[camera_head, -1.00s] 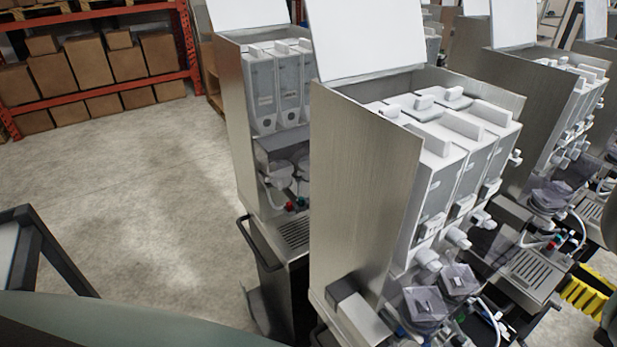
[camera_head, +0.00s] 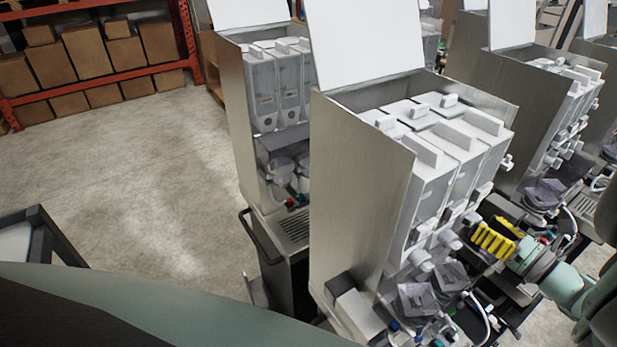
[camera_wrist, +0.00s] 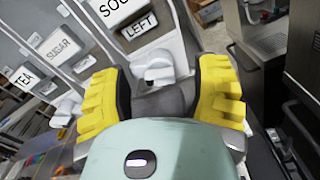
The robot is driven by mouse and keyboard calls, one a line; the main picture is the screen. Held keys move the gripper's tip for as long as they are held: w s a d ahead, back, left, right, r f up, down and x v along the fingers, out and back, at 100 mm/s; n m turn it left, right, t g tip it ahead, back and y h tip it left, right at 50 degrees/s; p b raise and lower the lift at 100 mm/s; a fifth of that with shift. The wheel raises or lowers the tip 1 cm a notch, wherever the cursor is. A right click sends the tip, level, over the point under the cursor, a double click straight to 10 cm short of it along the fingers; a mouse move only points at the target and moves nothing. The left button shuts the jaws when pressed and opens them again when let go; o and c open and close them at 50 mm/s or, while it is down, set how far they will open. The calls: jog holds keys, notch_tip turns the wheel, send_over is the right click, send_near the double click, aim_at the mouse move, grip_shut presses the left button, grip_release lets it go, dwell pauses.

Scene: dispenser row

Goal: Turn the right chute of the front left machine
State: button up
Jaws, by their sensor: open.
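The front left machine (camera_head: 360,190) is a steel cabinet with a raised white lid and a row of pale canisters. White chutes (camera_head: 450,238) stick out below the canisters. My gripper (camera_head: 497,240) has yellow ribbed fingers and is at the front of this machine, at the far end of the chute row. In the wrist view my open gripper (camera_wrist: 160,72) faces the rightmost canister (camera_wrist: 138,28), whose partly cut label reads "SOU" and "LEFT". Its white chute (camera_wrist: 158,70) shows between the two fingers. Contact cannot be told.
Canisters labelled SUGAR (camera_wrist: 62,47) and TEA (camera_wrist: 24,78) stand to the left in the wrist view. Another machine (camera_head: 510,100) stands close on the right. Open floor (camera_head: 120,150) lies on the left.

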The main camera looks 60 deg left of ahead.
jog(key=shift+a, duration=0.1)
grip_shut()
dwell(0.5)
